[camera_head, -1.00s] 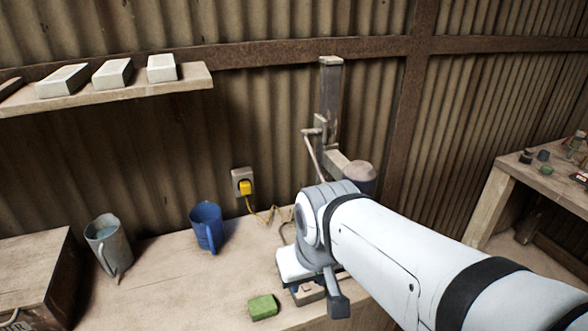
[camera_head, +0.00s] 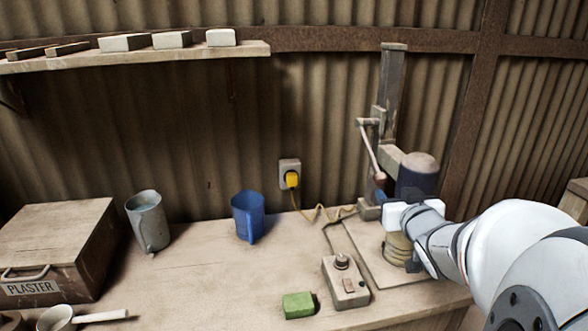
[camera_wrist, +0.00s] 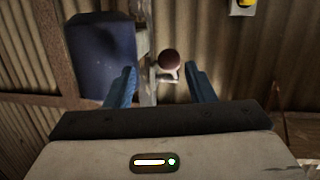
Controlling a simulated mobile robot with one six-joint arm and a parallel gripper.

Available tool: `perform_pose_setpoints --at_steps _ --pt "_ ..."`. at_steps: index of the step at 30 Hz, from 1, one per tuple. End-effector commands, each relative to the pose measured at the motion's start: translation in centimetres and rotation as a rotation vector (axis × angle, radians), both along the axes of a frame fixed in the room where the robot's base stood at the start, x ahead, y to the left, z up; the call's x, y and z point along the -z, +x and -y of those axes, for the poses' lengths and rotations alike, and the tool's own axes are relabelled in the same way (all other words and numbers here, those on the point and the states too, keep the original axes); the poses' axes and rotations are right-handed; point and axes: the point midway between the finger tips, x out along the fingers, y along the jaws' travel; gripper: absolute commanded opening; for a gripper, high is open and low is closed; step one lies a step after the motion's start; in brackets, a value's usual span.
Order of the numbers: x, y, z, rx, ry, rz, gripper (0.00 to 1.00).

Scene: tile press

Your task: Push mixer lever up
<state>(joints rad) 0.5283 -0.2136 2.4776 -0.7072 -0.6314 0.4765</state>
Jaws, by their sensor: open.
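The mixer stands at the back right of the bench, with an upright post (camera_head: 391,85) and a dark blue motor housing (camera_head: 418,176). Its lever (camera_head: 369,146) slants down from a pivot on the post. In the wrist view the lever's round reddish-brown knob (camera_wrist: 169,60) shows between and beyond the fingertips. The motor housing (camera_wrist: 98,58) fills the left there. My gripper (camera_head: 381,194) is beside the mixer, near the lever's lower end; it also shows in the wrist view (camera_wrist: 160,70). Its blue fingers are open with nothing held. I cannot tell whether they touch the knob.
A control box (camera_head: 346,282) and a green block (camera_head: 298,305) lie near the front edge. A blue jug (camera_head: 247,215), a grey jug (camera_head: 148,220) and a plaster box (camera_head: 58,240) stand to the left. A yellow plug (camera_head: 292,180) trails a cable to the mixer.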

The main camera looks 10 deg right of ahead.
Motion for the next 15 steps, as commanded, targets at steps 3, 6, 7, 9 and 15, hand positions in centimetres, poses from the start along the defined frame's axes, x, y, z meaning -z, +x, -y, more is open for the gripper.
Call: perform_pose_setpoints --at_steps 3,6,7,9,15 --pt "1.0 0.1 0.4 -0.074 0.02 0.091 0.49" --pt "1.0 0.0 0.3 -0.123 0.036 0.14 0.49" --pt "1.0 0.0 0.2 -0.134 0.04 0.15 0.49" --pt "0.9 0.0 0.1 -0.152 0.045 0.166 0.49" --pt "0.7 2.1 -0.1 -0.166 0.05 0.174 0.49"
